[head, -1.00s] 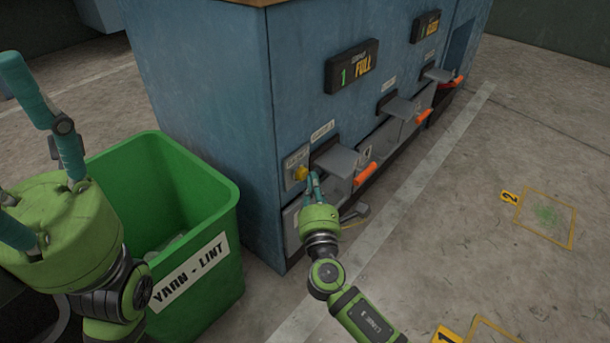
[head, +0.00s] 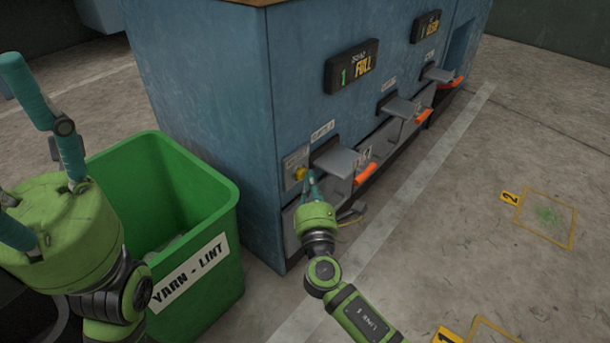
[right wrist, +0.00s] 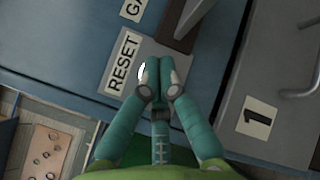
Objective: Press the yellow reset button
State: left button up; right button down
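The yellow reset button (head: 299,173) sits on a small plate on the blue machine, left of the first grey flap. My right gripper (head: 309,178) has its fingertips at the button's right side and covers part of it; I cannot tell if they touch. My left gripper (head: 28,150) stands at the left with fingers spread, partly out of frame, away from the machine.
A green YARN - LINT bin (head: 215,225) stands left of the machine (head: 205,90). The grey flap (head: 335,159) and an orange handle (head: 365,173) are close right of my right gripper. Floor to the right is clear, with yellow marked squares (head: 545,216).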

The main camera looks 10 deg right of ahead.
jog(key=shift+w+a, duration=0.15)
dwell(0.5)
jog(key=shift+s+d, duration=0.6)
jog(key=shift+s, duration=0.2)
jog(key=s+d, duration=0.1)
jog(key=s, duration=0.1)
jog(key=s+d+p, duration=0.1)
jog(key=s+d, duration=0.1)
jog(key=shift+p, duration=0.3)
dwell(0.6)
